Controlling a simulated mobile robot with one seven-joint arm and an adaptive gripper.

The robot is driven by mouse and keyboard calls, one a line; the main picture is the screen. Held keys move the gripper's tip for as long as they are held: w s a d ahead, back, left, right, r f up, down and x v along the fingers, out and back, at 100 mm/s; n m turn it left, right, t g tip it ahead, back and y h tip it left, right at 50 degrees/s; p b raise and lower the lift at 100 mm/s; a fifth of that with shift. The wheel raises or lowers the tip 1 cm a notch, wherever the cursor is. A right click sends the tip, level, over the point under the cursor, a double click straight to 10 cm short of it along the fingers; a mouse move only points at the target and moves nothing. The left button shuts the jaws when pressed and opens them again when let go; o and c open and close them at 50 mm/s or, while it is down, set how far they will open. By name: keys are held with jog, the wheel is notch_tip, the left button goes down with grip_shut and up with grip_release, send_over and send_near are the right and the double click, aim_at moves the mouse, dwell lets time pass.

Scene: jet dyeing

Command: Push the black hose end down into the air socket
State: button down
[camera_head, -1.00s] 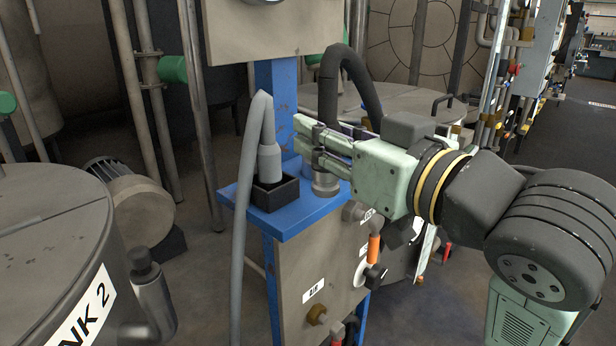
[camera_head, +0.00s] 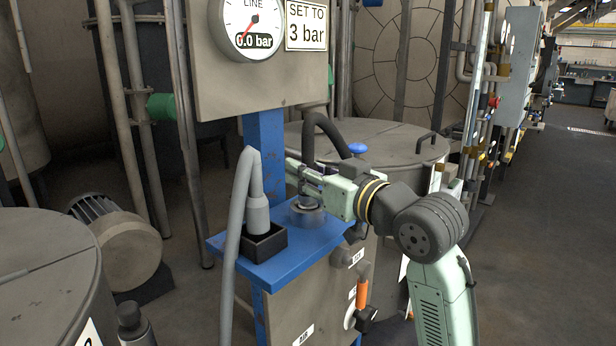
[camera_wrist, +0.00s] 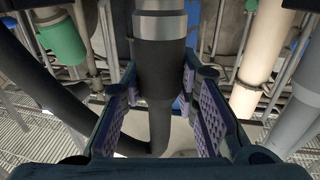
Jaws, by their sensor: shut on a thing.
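The black hose (camera_head: 342,136) arches up behind my gripper (camera_head: 297,174) and comes down between its fingers. In the wrist view, my gripper (camera_wrist: 161,82) has its ribbed pads on either side of the black hose end (camera_wrist: 158,70). A silver collar (camera_wrist: 160,24) on the hose end lies beyond the fingers. The air socket (camera_head: 308,213) is a round metal fitting on the blue shelf (camera_head: 277,268), directly below my gripper. The fingers hide part of the hose end, and I cannot tell how deep it sits in the socket.
A grey hose (camera_head: 236,215) ends in a black square holder (camera_head: 264,244) left of the socket. Above, a gauge (camera_head: 248,26) reads 0.0 bar beside a "SET TO 3 bar" sign (camera_head: 306,25). An orange-handled valve (camera_head: 361,291) is on the panel below. A large lidded tank stands behind.

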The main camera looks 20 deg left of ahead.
jog(key=shift+f, duration=0.7)
jog(key=shift+f, duration=0.2)
jog(key=c, duration=1.2)
grip_release()
jog(key=shift+c, duration=0.2)
jog(key=shift+r, duration=0.1)
jog(key=shift+s+d, duration=0.1)
jog(key=shift+d, duration=0.15)
jog(key=b+v, duration=0.2)
jog(key=v, duration=0.9)
jog(key=shift+s+d, duration=0.25)
